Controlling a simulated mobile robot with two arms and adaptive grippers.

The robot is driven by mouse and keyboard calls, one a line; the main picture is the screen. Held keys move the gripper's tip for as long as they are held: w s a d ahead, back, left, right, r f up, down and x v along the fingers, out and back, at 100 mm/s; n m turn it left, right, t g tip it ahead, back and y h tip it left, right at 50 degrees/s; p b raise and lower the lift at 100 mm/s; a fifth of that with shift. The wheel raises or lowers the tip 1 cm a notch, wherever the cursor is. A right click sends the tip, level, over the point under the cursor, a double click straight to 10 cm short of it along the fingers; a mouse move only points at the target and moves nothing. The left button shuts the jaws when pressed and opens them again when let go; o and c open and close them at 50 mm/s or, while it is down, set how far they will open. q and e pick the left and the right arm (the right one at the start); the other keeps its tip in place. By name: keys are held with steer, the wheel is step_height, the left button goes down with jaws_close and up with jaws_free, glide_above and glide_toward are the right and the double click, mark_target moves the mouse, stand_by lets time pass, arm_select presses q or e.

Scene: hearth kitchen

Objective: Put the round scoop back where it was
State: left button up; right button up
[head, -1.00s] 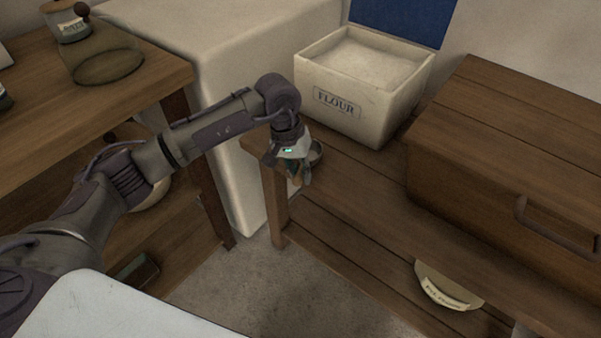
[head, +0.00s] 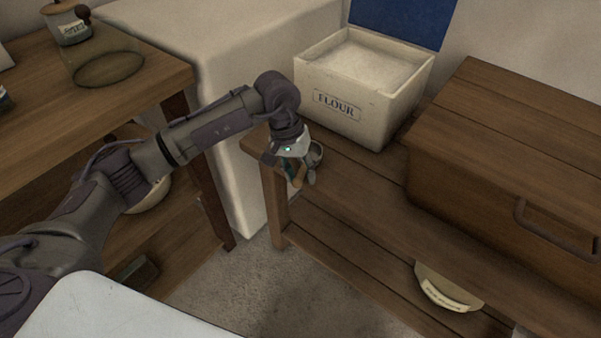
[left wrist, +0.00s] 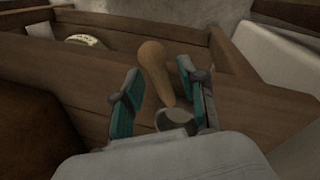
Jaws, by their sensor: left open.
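The round scoop has a wooden handle (left wrist: 153,65) and a round grey metal bowl (left wrist: 175,118). In the head view its bowl (head: 316,153) shows just right of my left gripper (head: 298,178), at the near left corner of the wooden bench (head: 345,190). In the left wrist view the handle lies between the two teal-padded fingers of my left gripper (left wrist: 160,74), with gaps on both sides. The gripper is open around the handle. The scoop appears to lie on the bench top; its exact contact is partly hidden. My right gripper is not in view.
A flour bin (head: 335,105) with its blue lid (head: 405,18) raised stands behind the scoop. A wooden box (head: 500,150) stands to the right. A labelled container (head: 446,288) sits on the lower shelf. A wooden table (head: 150,72) is at left.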

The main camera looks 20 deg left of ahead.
arm_select(q)
steer(key=p+v, duration=0.1)
steer(key=v, duration=1)
steer(key=shift+r, duration=0.15)
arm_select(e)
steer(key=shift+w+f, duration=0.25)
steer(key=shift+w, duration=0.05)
